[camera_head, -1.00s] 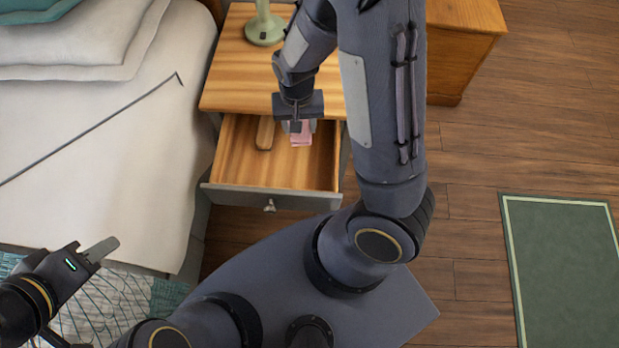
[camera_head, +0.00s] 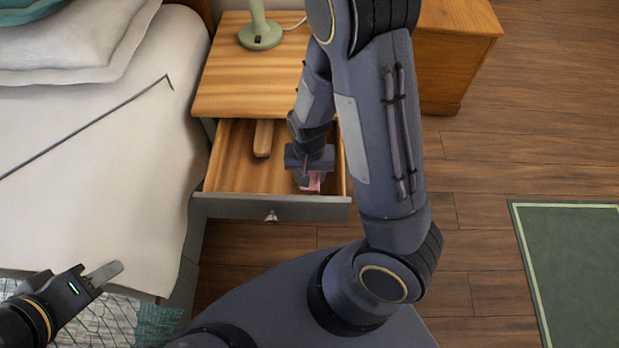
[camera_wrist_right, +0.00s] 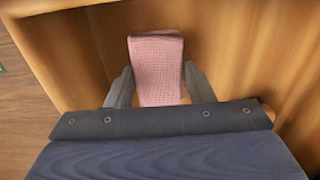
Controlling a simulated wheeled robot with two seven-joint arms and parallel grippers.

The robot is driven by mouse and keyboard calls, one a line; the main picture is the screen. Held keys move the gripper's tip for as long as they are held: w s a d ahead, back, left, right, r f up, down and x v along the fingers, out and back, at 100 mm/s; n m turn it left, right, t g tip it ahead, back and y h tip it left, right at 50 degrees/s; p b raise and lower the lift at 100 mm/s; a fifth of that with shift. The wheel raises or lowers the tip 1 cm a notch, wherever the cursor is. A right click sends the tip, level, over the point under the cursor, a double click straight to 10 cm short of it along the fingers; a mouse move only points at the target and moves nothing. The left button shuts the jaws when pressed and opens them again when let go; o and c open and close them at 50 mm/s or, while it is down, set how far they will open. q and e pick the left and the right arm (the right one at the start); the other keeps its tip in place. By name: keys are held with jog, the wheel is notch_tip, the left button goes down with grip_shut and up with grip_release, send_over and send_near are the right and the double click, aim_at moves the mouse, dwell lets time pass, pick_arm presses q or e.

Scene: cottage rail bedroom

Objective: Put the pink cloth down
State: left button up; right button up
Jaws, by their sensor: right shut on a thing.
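The pink cloth (camera_head: 314,182) is a small folded piece, held inside the open drawer (camera_head: 235,172) near its front right corner. In the right wrist view the cloth (camera_wrist_right: 157,65) stands out between the two fingers. My right gripper (camera_head: 311,178) is shut on it, reaching down into the drawer. I cannot tell whether the cloth touches the drawer floor.
A wooden block-like item (camera_head: 263,138) lies at the back of the drawer. A green lamp (camera_head: 260,34) stands on the nightstand (camera_head: 230,82). The bed (camera_head: 95,180) is on the left, with a thin dark rod (camera_head: 95,122) on it. The drawer's left half has free room.

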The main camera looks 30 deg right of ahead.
jog(key=shift+f, duration=0.8)
jog(key=shift+f, duration=0.15)
jog(key=o, duration=1)
jog(key=shift+o, duration=0.2)
notch_tip(320, 180, up, 12)
jog(key=p, duration=0.6)
jog(key=s+r+n+t+y, duration=0.2)
jog(key=s+r, duration=0.4)
jog(key=r, duration=0.3)
jog(key=s+r+n+t+y, duration=0.1)
jog(key=s+r+n+t, duration=0.1)
jog(key=s+r, duration=0.3)
notch_tip(320, 180, up, 4)
jog(key=shift+s+a+f+n+t+y, duration=0.1)
jog(key=shift+s+a+n+t+y, duration=0.3)
jog(key=shift+t, duration=0.4)
